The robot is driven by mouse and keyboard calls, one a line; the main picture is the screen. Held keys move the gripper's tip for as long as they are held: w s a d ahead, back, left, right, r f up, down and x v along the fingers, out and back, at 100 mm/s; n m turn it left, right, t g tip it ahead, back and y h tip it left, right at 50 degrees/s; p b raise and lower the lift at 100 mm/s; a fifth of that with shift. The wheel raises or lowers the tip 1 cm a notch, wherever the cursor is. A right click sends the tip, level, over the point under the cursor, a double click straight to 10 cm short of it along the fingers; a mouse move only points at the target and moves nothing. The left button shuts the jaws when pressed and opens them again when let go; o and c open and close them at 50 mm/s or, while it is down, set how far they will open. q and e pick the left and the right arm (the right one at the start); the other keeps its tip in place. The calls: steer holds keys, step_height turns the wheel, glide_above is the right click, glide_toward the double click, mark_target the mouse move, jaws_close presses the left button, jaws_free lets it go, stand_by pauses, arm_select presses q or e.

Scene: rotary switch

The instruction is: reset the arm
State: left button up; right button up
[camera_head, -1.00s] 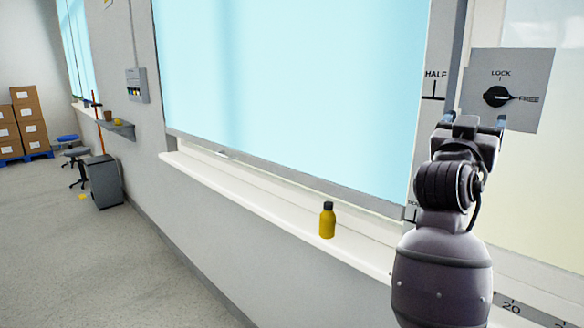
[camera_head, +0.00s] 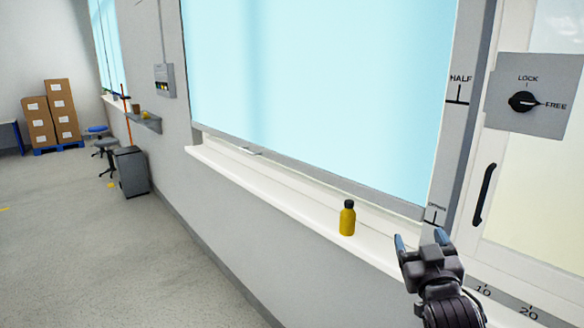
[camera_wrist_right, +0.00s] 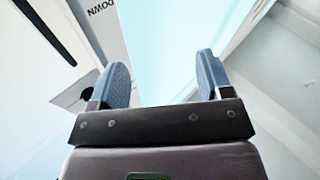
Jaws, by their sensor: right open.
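My right gripper (camera_head: 419,241) is at the lower right of the head view, below the switch and just right of the yellow bottle. Its two blue-grey fingertips are apart and nothing is between them. The wrist view also shows the open fingers (camera_wrist_right: 160,80), empty. The rotary switch (camera_head: 522,101) is a black knob on a grey plate at the upper right, its pointer toward FREE. The gripper is well clear of it. My left gripper is not in view.
A yellow bottle (camera_head: 347,218) with a dark cap stands on the white sill (camera_head: 270,195). A black door handle (camera_head: 484,194) is below the switch plate. A grey cabinet (camera_head: 131,171) and stacked boxes (camera_head: 61,109) stand far left.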

steer(key=s+f+g+y+p, duration=0.1)
steer(key=s+f+g, duration=0.1)
steer(key=s+f, duration=0.65)
steer(key=s+f+g+y+p, duration=0.1)
steer(key=s+f+g, duration=0.35)
steer(key=f, duration=0.75)
steer(key=s+f+g, duration=0.1)
steer(key=s+f, duration=0.2)
steer(key=s, duration=0.3)
steer(key=s+d+f, duration=0.1)
steer(key=s+f, duration=0.3)
steer(key=s, duration=0.3)
steer(key=s+d+f+g+h, duration=0.1)
steer(key=s+f, duration=0.3)
steer(key=s, duration=0.3)
steer(key=shift+d+m+g+p, duration=0.2)
steer(key=shift+m+g+p, duration=0.15)
steer(key=shift+m+p, duration=0.05)
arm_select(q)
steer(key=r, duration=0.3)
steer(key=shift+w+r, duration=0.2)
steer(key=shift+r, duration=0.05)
arm_select(e)
steer(key=shift+c, duration=0.3)
